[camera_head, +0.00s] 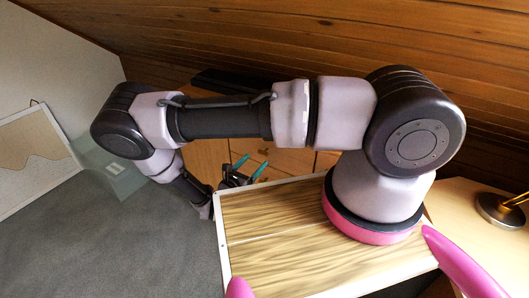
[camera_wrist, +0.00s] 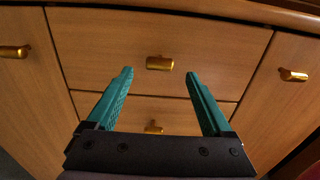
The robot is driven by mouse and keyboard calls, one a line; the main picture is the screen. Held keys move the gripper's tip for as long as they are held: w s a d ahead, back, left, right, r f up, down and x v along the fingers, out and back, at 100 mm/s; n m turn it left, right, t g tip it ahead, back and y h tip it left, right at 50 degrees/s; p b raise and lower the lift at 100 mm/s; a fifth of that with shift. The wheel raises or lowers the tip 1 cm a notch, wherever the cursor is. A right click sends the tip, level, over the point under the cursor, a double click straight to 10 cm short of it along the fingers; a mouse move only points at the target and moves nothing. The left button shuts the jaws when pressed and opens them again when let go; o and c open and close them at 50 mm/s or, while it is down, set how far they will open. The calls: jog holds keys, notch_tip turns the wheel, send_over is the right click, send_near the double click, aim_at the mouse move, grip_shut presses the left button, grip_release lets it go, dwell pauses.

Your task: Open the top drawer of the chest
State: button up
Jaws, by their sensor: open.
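The wooden chest (camera_head: 209,155) stands beyond my arm in the head view, partly hidden by it. In the wrist view its top drawer (camera_wrist: 105,48) is shut and fills the upper middle. Its short gold handle (camera_wrist: 160,62) lies across the drawer front, level in the picture. My gripper (camera_wrist: 160,73) is open with two teal fingers, one on each side of the handle in the picture, holding nothing. I cannot tell how far the fingertips are from the drawer front. In the head view my gripper (camera_head: 254,164) shows small, in front of the chest.
A lower drawer with a gold handle (camera_wrist: 153,127) sits below. Side panels carry a left handle (camera_wrist: 14,52) and a right handle (camera_wrist: 293,75). The chest's top edge (camera_wrist: 240,12) overhangs. Grey floor (camera_head: 150,250) is open at left; a lamp base (camera_head: 498,209) stands at right.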

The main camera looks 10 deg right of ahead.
aim_at(262, 154)
jog(key=x, duration=0.7)
grip_shut()
